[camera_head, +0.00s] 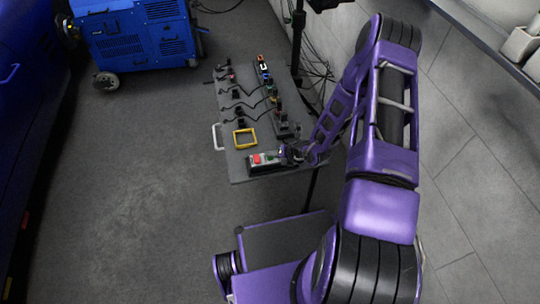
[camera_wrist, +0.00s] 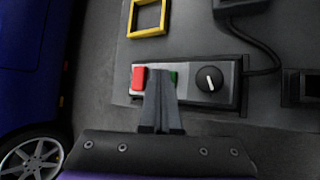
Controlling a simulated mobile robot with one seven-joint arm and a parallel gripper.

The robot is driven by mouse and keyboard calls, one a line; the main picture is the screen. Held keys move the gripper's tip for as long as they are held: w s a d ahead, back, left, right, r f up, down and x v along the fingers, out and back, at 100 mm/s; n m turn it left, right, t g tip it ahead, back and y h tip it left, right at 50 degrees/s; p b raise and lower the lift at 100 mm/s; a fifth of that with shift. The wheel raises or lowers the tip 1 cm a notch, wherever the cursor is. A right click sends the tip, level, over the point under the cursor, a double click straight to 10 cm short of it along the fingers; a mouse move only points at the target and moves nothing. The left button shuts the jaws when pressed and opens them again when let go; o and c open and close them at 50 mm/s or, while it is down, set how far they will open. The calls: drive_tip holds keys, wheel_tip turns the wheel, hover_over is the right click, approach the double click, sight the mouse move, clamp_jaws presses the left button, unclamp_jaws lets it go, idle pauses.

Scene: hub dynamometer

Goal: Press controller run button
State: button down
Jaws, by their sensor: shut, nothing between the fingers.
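The controller (camera_wrist: 190,90) is a grey box with a red button (camera_wrist: 138,79), a green button (camera_wrist: 174,77) and a black knob (camera_wrist: 209,79) in a row. In the head view the controller (camera_head: 264,168) sits at the front edge of the grey table board. My gripper (camera_wrist: 161,76) is shut and empty. Its fingertips lie over the controller face between the red and green buttons and hide part of the green one. I cannot tell whether they touch it. In the head view my gripper (camera_head: 286,154) is at the controller's right part.
The table board (camera_head: 240,172) carries a yellow frame (camera_head: 236,139), black connectors and cables behind the controller. A white handle (camera_head: 217,137) sticks out at its left. A blue wheeled machine (camera_head: 135,35) stands at the back left. The floor to the left is clear.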

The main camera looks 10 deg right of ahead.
sight(272, 159)
drive_tip(key=shift+r+p, duration=0.5)
drive_tip(key=shift+r, duration=0.35)
drive_tip(key=shift+r+p, duration=1.75)
drive_tip(key=shift+r, duration=0.7)
